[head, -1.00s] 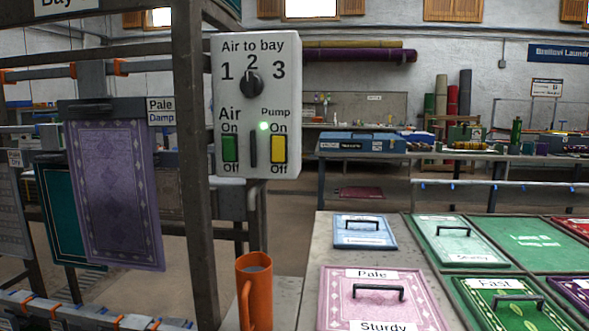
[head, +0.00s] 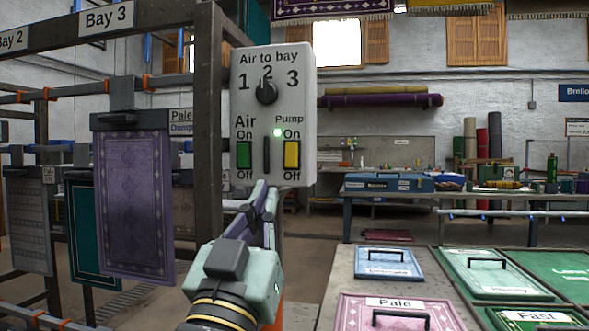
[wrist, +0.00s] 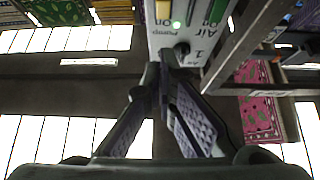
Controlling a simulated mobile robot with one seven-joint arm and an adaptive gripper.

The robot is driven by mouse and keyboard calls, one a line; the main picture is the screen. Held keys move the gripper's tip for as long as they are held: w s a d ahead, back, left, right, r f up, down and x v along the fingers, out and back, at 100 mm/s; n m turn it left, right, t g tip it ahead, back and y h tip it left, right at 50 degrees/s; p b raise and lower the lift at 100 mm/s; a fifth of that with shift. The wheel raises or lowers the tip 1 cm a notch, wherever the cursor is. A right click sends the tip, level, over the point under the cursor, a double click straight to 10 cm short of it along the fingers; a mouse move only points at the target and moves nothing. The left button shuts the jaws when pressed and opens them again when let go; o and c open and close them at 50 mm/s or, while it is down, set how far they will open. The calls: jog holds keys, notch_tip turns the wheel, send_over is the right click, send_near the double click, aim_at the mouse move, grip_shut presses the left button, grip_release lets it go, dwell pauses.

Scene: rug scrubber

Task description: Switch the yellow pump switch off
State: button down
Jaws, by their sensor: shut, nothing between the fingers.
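The yellow pump switch (head: 291,155) is on the lower right of a white control panel (head: 308,110), between the words On and Off. A green light (head: 277,132) beside Pump On is lit. I cannot tell which way the yellow switch is tipped. My gripper (head: 265,190) is shut and empty, its fingertips at the panel's lower edge in the picture, below and left of the switch. In the wrist view the closed fingertips (wrist: 168,58) overlap the panel near the black dial; the yellow switch (wrist: 163,9) shows at the top edge.
The bay selector dial (head: 267,91) is above. A metal post (head: 208,120) stands left of the panel.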

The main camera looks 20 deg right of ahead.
jog(key=p, duration=1.4)
send_near(292, 145)
notch_tip(292, 145, up, 3)
jog(key=s+a, duration=0.1)
jog(key=s, duration=0.1)
jog(key=w+d, duration=0.2)
jog(key=w, duration=0.1)
jog(key=w+d+p, duration=0.1)
jog(key=w, duration=0.1)
jog(key=shift+d+f, duration=0.1)
jog(key=shift+w, duration=0.1)
